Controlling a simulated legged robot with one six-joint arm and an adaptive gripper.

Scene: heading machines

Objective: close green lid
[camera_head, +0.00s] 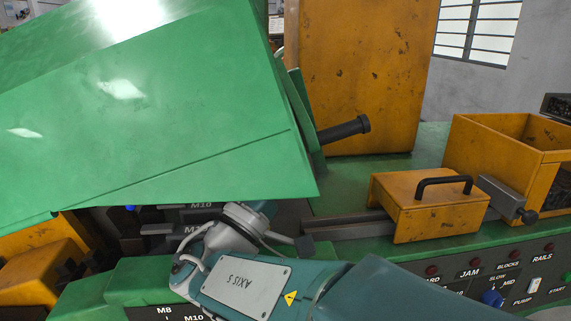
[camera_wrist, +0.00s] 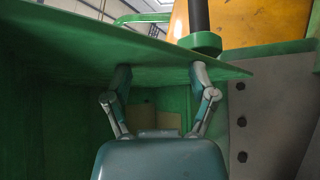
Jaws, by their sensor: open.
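The green lid (camera_head: 150,120) fills the upper left of the head view and stands raised and tilted over the machine. Its underside and edge cross the wrist view (camera_wrist: 75,60). My gripper (camera_wrist: 160,75) is open in the wrist view, its two fingers spread and their tips at the lid's underside near its edge. I cannot tell for sure whether the tips touch it. In the head view my arm reaches up under the lid's lower right corner, and the lid hides most of my gripper there. A black cylindrical bar (camera_head: 343,130) sticks out by the lid's right side.
A yellow cover with a black handle (camera_head: 428,205) sits right of my arm. A yellow open box (camera_head: 505,150) stands farther right, and a tall yellow panel (camera_head: 362,70) behind. A control panel with knobs and buttons (camera_head: 490,280) runs along the front right.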

